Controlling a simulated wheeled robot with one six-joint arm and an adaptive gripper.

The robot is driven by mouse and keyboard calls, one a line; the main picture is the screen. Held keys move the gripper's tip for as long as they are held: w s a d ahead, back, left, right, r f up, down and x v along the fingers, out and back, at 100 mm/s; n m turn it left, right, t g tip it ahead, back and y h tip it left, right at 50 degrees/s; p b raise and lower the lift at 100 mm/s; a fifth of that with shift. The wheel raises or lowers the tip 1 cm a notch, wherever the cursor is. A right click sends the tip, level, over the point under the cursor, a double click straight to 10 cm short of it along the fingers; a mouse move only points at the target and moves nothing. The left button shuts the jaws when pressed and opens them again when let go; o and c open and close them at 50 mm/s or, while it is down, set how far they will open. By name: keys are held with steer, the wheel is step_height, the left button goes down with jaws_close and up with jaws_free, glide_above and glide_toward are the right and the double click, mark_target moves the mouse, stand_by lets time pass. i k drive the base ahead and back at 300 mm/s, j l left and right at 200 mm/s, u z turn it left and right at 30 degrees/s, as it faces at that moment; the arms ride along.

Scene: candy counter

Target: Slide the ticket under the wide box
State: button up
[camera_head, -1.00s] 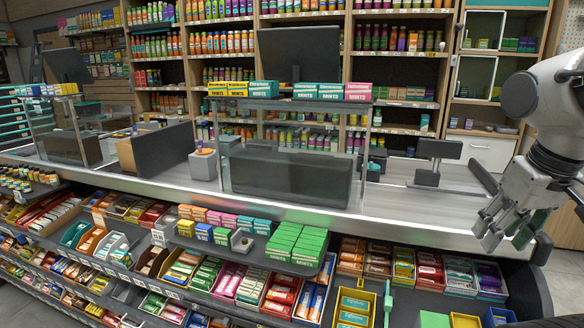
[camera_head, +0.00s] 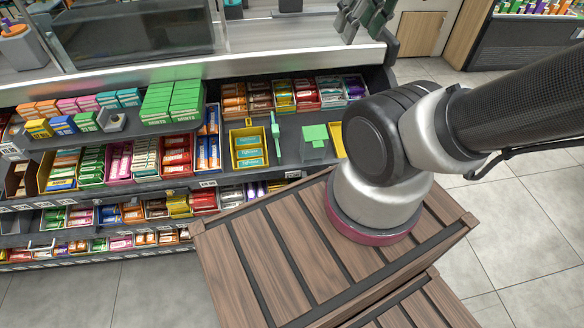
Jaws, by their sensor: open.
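A block of green mint boxes (camera_head: 172,101) sits on the raised shelf at left; I cannot tell which box is the wide one. My gripper is apart from all of these.
A yellow-rimmed bin (camera_head: 234,152) holds teal packs left of the green pieces. Candy bins fill the shelves at left. Grey tiled floor (camera_head: 520,215) is clear at right. My arm hides part of the ledge's right end.

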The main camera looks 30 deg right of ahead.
mark_target(290, 174)
steer(key=k+l, duration=0.2)
steer(key=l, duration=0.2)
steer(key=k+l, duration=0.15)
steer(key=l, duration=0.25)
steer(key=k+l+u, duration=0.1)
steer(key=l, duration=0.3)
steer(key=k+l, duration=0.3)
steer(key=l+u, duration=0.05)
steer(key=l, duration=0.05)
